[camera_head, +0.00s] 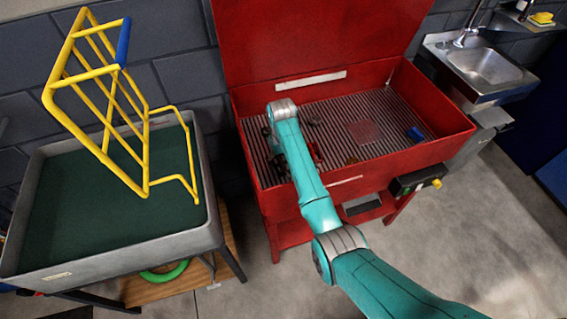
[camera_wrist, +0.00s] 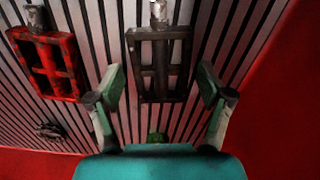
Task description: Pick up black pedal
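The black pedal (camera_wrist: 160,62), a dark rectangular cage with a metal axle stub at its far end, lies on the ribbed floor of the red basin in the wrist view. My gripper (camera_wrist: 161,78) is open. Its two green fingers stand to the left and right of the pedal's near part, with a gap on each side. I cannot tell how far above the floor the fingertips are. In the head view, my arm covers most of the gripper area, and I cannot make out the black pedal there.
A red pedal (camera_wrist: 50,66) lies left of the black one in the wrist view. The red basin (camera_head: 452,121) also holds a blue item (camera_head: 415,133) at right. A grey tub (camera_head: 125,254) with a yellow rack (camera_head: 147,150) stands left; a sink (camera_head: 485,66) is far right.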

